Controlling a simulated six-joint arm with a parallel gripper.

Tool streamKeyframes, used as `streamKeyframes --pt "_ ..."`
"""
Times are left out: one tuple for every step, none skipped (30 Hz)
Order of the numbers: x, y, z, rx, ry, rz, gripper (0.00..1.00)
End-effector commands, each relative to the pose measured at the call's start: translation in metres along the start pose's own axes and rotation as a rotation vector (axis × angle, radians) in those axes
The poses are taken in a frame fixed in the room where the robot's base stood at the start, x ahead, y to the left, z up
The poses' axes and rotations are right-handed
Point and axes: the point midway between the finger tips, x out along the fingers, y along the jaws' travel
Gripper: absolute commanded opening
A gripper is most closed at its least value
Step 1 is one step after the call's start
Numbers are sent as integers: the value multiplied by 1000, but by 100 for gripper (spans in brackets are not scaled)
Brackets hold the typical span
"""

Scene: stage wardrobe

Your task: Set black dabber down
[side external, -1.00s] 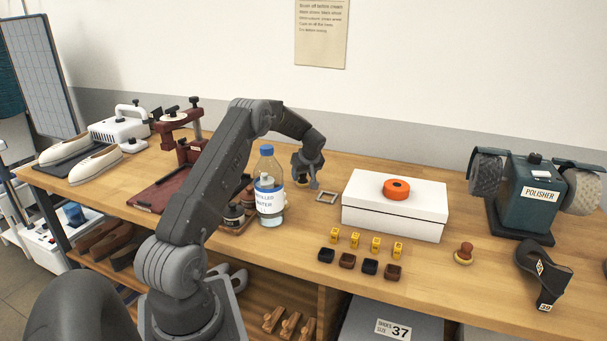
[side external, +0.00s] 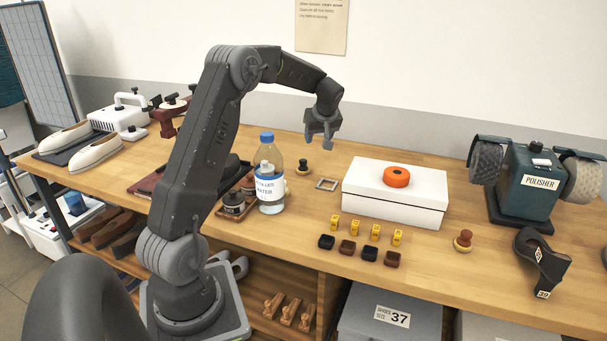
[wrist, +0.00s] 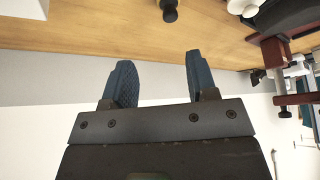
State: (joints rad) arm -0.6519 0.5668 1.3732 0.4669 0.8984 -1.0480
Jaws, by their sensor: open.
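The black dabber (side external: 302,168) stands upright on the wooden bench, between the water bottle and the small square frame. Its dark knob (wrist: 169,10) shows at the top edge of the wrist view. My gripper (side external: 320,143) is raised well above the bench, a little up and right of the dabber in the side view. In the wrist view my gripper (wrist: 158,72) has its two blue fingers apart with nothing between them. The dabber is clear of the fingers.
A water bottle (side external: 269,183) stands left of the dabber. A square frame (side external: 327,185) and a white box (side external: 395,203) with an orange roll (side external: 396,177) lie to the right. A brown-topped dabber (side external: 464,240) stands further right. Several small blocks sit in front.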

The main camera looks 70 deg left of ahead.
Motion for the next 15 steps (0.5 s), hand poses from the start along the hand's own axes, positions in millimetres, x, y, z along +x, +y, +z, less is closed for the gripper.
streamKeyframes --pt "-29 4 14 57 -2 35 53" --pt "-46 6 24 97 -7 56 53" --pt "-69 6 39 157 -14 86 53" --pt "-86 6 51 204 -19 109 53" --pt "-102 4 64 251 -24 132 53" --pt "-123 1 81 314 -29 163 53" --pt "-138 -3 93 360 -33 187 53" --pt "-152 -7 106 407 -35 211 53" --pt "-170 -14 124 469 -39 243 53" --pt "-183 -20 136 516 -41 268 53" --pt "-194 -27 149 562 -43 292 53" --pt "-209 -37 167 624 -44 326 53" --pt "-219 -46 180 672 -44 351 53" --pt "-228 -54 192 718 -44 377 53" --pt "-239 -67 209 781 -43 411 53"
